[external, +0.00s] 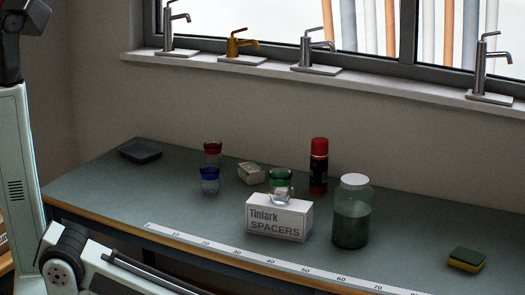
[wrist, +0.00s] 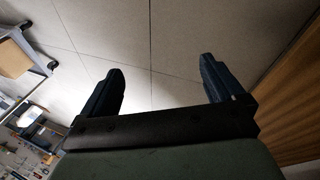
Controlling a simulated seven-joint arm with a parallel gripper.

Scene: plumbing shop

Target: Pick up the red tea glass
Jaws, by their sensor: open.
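The red tea glass (external: 212,149) stands upright on the workbench, left of the middle in the external view. A blue glass (external: 209,180) stands just in front of it and hides its lower part. A green-rimmed glass (external: 280,181) is further right, behind or on the white Tinlark Spacers box; I cannot tell which. My gripper (wrist: 158,85) shows in the wrist view with its two dark fingers wide apart and nothing between them. It faces tiled floor, away from the glasses. The gripper is not visible in the external view.
The Spacers box (external: 279,218), a lidded jar (external: 352,215), a red-capped can (external: 318,166) and a small box (external: 251,173) stand right of the red glass. A dark tray (external: 140,152) is at the left, a sponge (external: 466,260) at the right. The bench's front left is clear.

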